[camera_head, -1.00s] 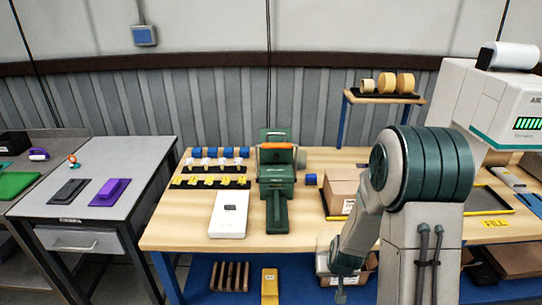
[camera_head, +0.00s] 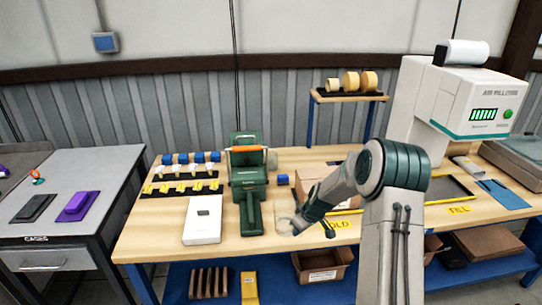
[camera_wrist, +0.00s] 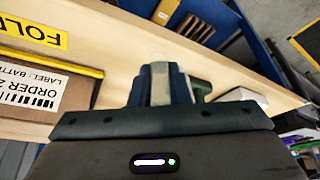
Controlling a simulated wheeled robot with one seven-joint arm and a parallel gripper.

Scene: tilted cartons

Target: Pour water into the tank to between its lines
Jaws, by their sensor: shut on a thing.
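My gripper (camera_head: 299,227) is over the front of the wooden bench, right of the green machine. It is shut on a faint, clear vessel (camera_head: 284,213), whose outline is hard to make out. In the wrist view my gripper (camera_wrist: 161,72) has its fingers close together with a pale strip between them. The water level cannot be seen. The green machine (camera_head: 248,180) with an orange bar stands on the bench, apart from the vessel. I cannot make out a tank or its lines.
A white flat box (camera_head: 203,221) lies left of the green machine. An open carton (camera_head: 318,186) stands behind my arm, near the FOLD label (camera_head: 340,224). A white air-pillow machine (camera_head: 470,100) stands at the right. A grey table (camera_head: 70,180) is at the left.

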